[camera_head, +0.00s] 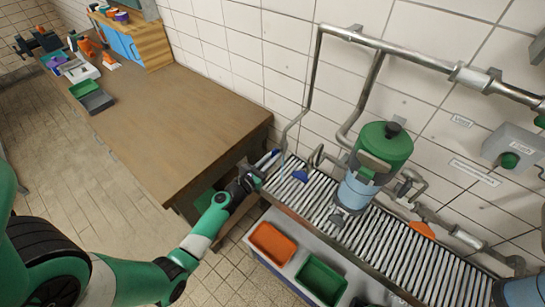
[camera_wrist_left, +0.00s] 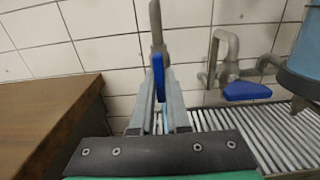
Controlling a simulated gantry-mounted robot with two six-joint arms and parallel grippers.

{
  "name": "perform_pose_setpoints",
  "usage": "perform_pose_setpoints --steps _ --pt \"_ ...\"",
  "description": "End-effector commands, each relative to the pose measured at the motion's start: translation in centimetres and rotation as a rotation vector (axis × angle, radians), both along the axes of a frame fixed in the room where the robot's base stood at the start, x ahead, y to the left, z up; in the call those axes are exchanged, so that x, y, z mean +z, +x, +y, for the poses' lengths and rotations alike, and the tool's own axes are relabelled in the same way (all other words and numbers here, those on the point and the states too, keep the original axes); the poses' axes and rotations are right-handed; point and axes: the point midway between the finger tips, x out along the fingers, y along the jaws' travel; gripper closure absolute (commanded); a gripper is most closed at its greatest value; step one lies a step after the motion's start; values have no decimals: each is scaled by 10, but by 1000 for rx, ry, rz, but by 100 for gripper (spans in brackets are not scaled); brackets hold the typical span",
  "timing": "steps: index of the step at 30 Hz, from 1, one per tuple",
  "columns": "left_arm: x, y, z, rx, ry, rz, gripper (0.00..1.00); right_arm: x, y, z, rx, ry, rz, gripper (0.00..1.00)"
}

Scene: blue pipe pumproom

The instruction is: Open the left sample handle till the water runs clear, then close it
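The left sample handle is a blue lever (camera_wrist_left: 158,76) hanging from a thin grey pipe, near the middle of the left wrist view. My left gripper (camera_head: 268,161) reaches past the wooden table's right end to this pipe. In the wrist view its two fingers (camera_wrist_left: 160,90) stand close together, one on each side of the lever, and appear shut on it. A second blue handle (camera_head: 300,176) is to the right on another tap, and it also shows in the wrist view (camera_wrist_left: 247,91). My right gripper is not in view.
A slatted grey drain rack (camera_head: 385,245) runs along the tiled wall below the taps. A blue pump with a green top (camera_head: 385,143) stands on it. Orange (camera_head: 273,243) and green (camera_head: 321,279) bins sit below. The wooden table (camera_head: 180,120) is at left, mostly clear.

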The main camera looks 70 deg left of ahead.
Motion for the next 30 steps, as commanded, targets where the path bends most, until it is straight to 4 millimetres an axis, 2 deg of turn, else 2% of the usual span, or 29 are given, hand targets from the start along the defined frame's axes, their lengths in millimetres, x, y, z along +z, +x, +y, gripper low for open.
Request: perform_pose_setpoints --steps 17,30 --pt "0 0 0 0 44 21 100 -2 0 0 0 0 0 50" --pt "-1 -1 1 0 327 162 100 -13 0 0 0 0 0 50"
